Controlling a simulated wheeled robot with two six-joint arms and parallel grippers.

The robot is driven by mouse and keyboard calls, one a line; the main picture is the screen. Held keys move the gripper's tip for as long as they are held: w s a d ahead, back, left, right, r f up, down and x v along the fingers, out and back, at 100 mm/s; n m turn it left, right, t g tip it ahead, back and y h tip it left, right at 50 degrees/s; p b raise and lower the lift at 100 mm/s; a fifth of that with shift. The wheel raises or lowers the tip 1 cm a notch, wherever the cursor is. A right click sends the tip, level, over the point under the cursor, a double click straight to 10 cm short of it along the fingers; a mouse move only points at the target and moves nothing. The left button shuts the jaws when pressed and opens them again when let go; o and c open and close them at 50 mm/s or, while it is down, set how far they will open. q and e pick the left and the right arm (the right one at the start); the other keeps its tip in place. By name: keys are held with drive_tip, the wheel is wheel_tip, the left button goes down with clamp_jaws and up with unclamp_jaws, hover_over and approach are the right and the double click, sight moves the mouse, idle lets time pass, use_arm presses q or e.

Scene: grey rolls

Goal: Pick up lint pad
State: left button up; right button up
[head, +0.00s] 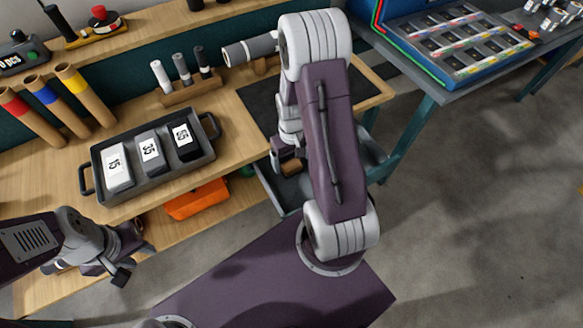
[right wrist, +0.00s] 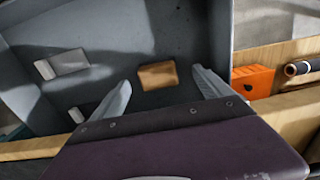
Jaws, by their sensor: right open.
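A small tan block (right wrist: 158,76), which may be the lint pad, lies in a grey bin (right wrist: 180,30) in the right wrist view. In the head view the tan block (head: 291,168) shows by my right gripper (head: 287,163). The right gripper (right wrist: 160,98) is open over the bin, its two pale fingers spread to either side of the block in the picture and apart from it. My left gripper (head: 128,262) hangs at the lower left, away from the bin; its jaws are unclear.
Two grey-and-white pieces (right wrist: 62,64) also lie in the bin. An orange object (head: 197,199) lies on the shelf below. A blue case (head: 450,40) sits on the right table.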

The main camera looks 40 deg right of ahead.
sight(294, 167)
drive_tip(key=f, duration=0.3)
drive_tip(key=f+b, duration=0.1)
drive_tip(key=shift+s+d+f, duration=0.15)
drive_tip(key=shift+s+d, duration=0.05)
drive_tip(key=shift+s, duration=0.2)
drive_tip(key=shift+w+f, duration=0.15)
drive_tip(key=shift+f, duration=0.25)
drive_tip(key=shift+c, duration=0.6)
drive_tip(key=c, duration=1.4)
drive_tip(key=shift+o, duration=0.2)
drive_tip(key=shift+r, duration=0.15)
